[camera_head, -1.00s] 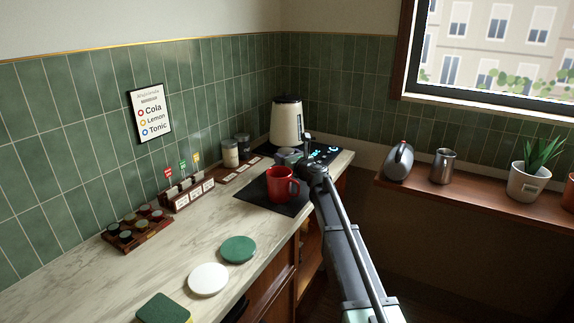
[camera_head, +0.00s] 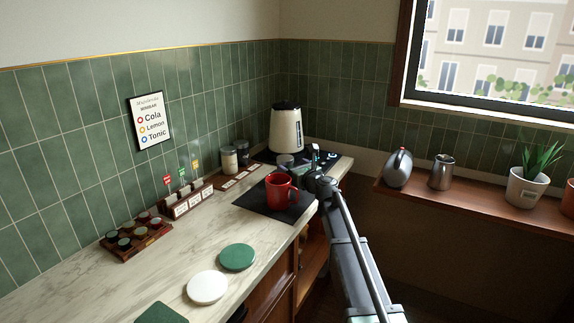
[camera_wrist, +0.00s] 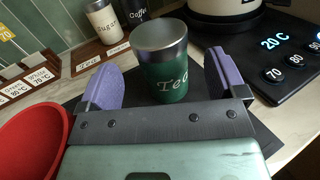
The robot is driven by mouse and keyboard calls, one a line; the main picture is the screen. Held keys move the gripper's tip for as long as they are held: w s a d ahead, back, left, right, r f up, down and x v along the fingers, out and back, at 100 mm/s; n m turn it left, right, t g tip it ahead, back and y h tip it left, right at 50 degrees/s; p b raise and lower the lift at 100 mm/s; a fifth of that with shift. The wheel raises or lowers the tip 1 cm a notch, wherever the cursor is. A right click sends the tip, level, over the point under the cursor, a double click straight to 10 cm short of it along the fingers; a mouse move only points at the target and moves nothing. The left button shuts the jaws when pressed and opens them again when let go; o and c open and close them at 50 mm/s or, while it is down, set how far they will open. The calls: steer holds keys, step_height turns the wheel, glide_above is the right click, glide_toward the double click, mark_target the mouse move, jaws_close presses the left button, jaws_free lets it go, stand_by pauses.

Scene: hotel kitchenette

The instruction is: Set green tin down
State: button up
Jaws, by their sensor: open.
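The green tin (camera_wrist: 165,75), marked "Tea" with a silver lid, stands upright between the spread purple fingers of my gripper (camera_wrist: 164,85) in the wrist view. Gaps show between the tin and both fingers, and its lower edge is close to the gripper body. In the head view only its grey top (camera_head: 285,160) shows behind the red mug, beside my gripper (camera_head: 314,165). My gripper is open. I cannot tell exactly whether the tin's base rests on the dark mat or on bare counter.
A red mug (camera_head: 279,188) stands on the dark mat (camera_head: 262,205), close left of my gripper. A cream kettle (camera_head: 286,128) and a black control panel (camera_wrist: 282,60) are behind. Sugar (camera_wrist: 103,20) and Coffee (camera_wrist: 138,8) jars stand at the back. Coasters (camera_head: 237,257) lie in front.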

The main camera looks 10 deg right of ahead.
steer(key=v, duration=0.7)
steer(key=shift+s, duration=0.25)
steer(key=shift+d, duration=0.1)
stand_by(0.4)
